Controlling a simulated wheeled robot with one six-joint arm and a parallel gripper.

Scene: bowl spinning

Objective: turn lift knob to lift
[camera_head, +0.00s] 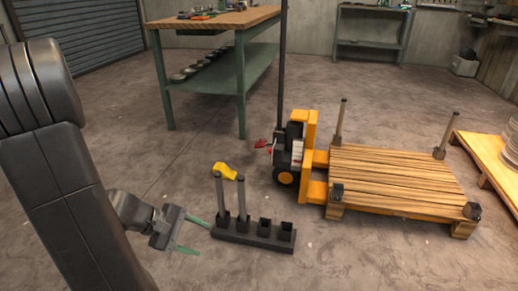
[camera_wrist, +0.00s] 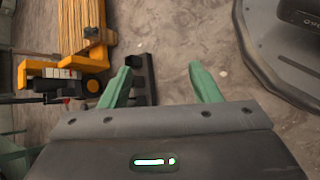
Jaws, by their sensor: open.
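A yellow pallet jack (camera_head: 309,130) with a black upright handle stands right of centre in the head view, its forks under a wooden pallet (camera_head: 390,172). A small red part (camera_head: 262,143), possibly the lift knob, shows at the left side of its black body. In the wrist view the jack (camera_wrist: 60,75) lies at the left; the knob is too small there to tell for sure. My gripper (camera_head: 196,236) is open and empty in the head view, low and left of the jack, apart from it. Its green fingers also show spread in the wrist view (camera_wrist: 160,72).
A green-legged workbench (camera_head: 235,20) stands behind. Another wooden platform (camera_head: 486,150) is at the right. Floor at the front is clear.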

